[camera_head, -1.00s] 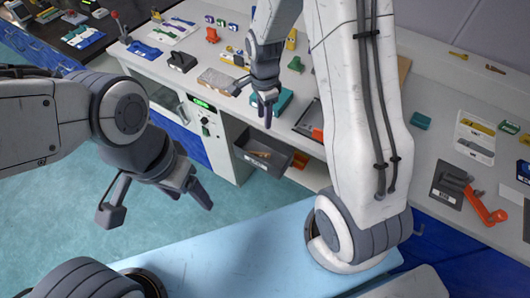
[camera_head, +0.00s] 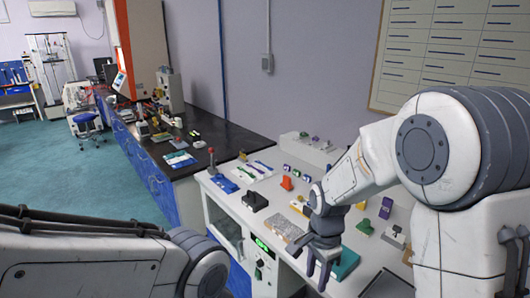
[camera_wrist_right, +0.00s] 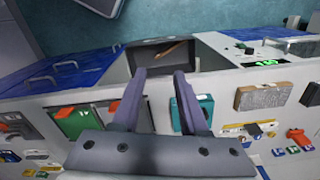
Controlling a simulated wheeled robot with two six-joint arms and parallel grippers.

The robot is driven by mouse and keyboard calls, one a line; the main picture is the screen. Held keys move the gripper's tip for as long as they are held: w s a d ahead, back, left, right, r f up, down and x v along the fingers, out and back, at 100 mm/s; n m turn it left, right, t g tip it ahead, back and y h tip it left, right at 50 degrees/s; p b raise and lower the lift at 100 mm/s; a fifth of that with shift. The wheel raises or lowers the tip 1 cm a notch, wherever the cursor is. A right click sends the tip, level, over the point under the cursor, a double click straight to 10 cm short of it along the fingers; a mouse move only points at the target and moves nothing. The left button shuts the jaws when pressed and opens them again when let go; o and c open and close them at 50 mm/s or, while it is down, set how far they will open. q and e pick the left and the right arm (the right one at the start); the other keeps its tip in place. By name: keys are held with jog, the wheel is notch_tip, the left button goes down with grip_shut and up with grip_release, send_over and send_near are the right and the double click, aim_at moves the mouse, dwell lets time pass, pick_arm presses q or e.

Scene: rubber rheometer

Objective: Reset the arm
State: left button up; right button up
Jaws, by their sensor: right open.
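My right arm reaches in from the right in the head view. Its gripper (camera_head: 319,274) is open and empty, pointing down above the front edge of the white bench (camera_head: 222,197), beside a teal block (camera_head: 346,263). In the right wrist view the two purple-grey fingers (camera_wrist_right: 160,76) stand apart with nothing between them. An open grey bin (camera_wrist_right: 152,56) with a brown item in it lies beyond the fingertips, and the teal block (camera_wrist_right: 205,105) is beside the right finger. My left arm crosses the lower left of the head view; its gripper is out of the picture.
A grey slab (camera_head: 287,228), a black block (camera_head: 254,201) and several small coloured parts lie on the white bench. A machine front with a green display (camera_head: 262,246) faces the floor. A black-topped bench (camera_head: 205,125) runs further back. Green floor (camera_head: 75,165) is open at left.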

jog(key=s+a+r+n, duration=0.3)
jog(key=s+a+n, duration=0.1)
jog(key=s+n, duration=0.6)
jog(key=s+a+r+n, duration=0.3)
jog(key=s+a+n, duration=0.2)
jog(key=s+n, duration=0.5)
jog(key=shift+s+r+y, duration=0.35)
jog(key=shift+r+y, duration=0.05)
